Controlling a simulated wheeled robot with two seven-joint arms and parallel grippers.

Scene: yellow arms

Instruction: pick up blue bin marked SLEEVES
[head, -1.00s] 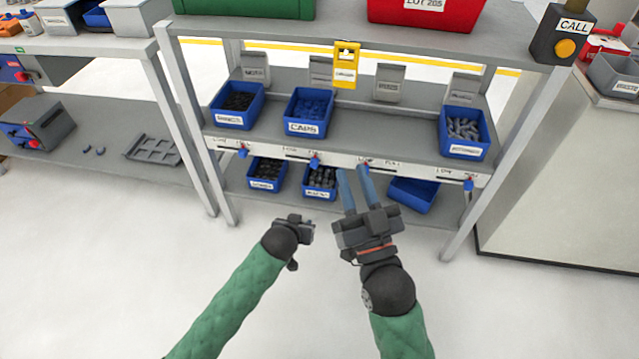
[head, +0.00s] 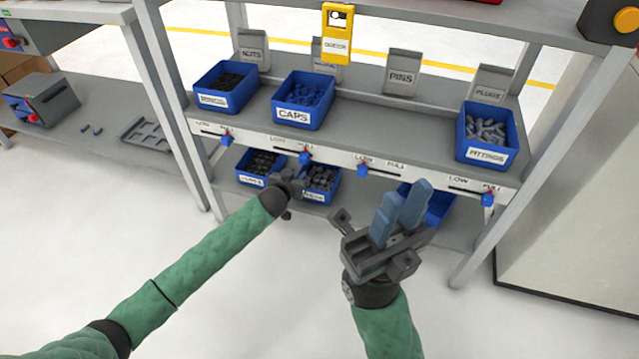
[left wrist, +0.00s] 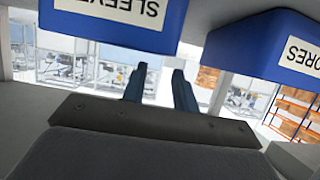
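The blue bin marked SLEEVES (left wrist: 112,38) shows upside down at the top of the left wrist view. In the head view it appears to be the right one of two filled blue bins (head: 330,193) on the lower shelf, partly hidden by my left gripper. My left gripper (left wrist: 157,75) is open and empty. Its two fingers point toward the SLEEVES bin, apart from each other; I cannot tell whether they touch it. In the head view my left gripper (head: 288,183) covers the bin's left front. My right gripper (head: 408,195) is open and empty, held in front of the shelf.
A second bin, its label ending in ORES (left wrist: 270,45), stands beside it. Another blue bin (head: 440,207) is behind my right gripper. The upper shelf (head: 395,128) holds the CAPS bin (head: 303,101) and FITTINGS bin (head: 486,137). The label rail (head: 345,157) runs above the lower bins.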

